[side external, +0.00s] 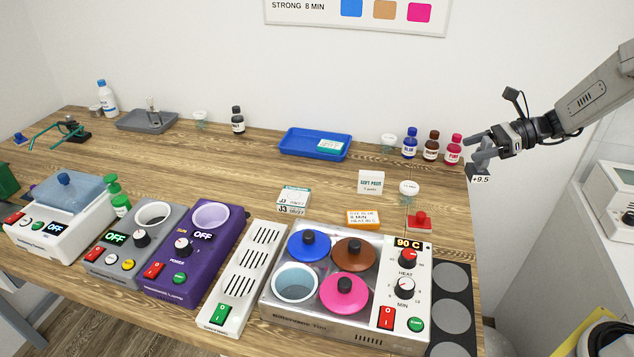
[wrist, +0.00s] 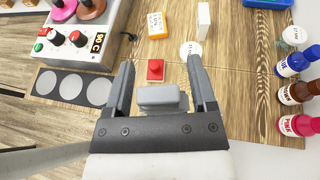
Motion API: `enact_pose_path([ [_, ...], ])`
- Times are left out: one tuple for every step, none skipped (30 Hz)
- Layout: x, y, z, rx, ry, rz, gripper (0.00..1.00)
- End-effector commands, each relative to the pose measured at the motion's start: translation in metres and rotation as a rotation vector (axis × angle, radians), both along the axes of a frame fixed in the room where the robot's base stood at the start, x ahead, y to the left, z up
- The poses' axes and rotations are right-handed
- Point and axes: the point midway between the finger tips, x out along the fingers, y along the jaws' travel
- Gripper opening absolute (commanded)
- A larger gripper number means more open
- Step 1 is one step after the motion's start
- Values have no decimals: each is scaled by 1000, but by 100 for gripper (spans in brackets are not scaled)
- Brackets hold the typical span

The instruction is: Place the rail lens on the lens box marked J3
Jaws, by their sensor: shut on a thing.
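My gripper (side external: 476,147) is raised at the right, beyond the table's right end. It is shut on a small grey piece (side external: 482,166) with a dark "+9.5" tag below it. In the wrist view my gripper (wrist: 161,63) has the grey piece (wrist: 160,97) between its fingers. No clear glass shows, so I cannot tell for sure that this is the rail lens. The lens box marked J3 (side external: 294,195) is white and teal and lies mid-table, well left of my gripper. Its top looks bare.
Blue, brown and pink bottles (side external: 431,146) stand near my gripper. A blue tray (side external: 291,143) holds another box.

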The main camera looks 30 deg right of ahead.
Motion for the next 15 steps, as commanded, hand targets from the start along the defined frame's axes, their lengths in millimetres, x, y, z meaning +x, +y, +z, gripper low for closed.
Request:
enact_pose_path([
  [7,8,2,0,-2,1,0],
  [11,12,2,0,-2,-3,0],
  [17,18,3,0,-1,-7,0],
  [22,23,4,1,-2,-12,0],
  [27,29,4,0,-2,-14,0],
  [34,37,5,0,-2,-21,0],
  [39,44,6,0,-1,-26,0],
  [45,51,7,1,-1,-31,0],
  [52,60,8,1,0,-39,0],
  [57,67,9,1,-1,-43,0],
  [62,74,10,0,-1,-49,0],
  [68,84,11,1,0,-56,0],
  [73,92,12,1,0,-63,0],
  [77,99,13,2,0,-69,0],
  [83,109,15,1,-1,-76,0],
])
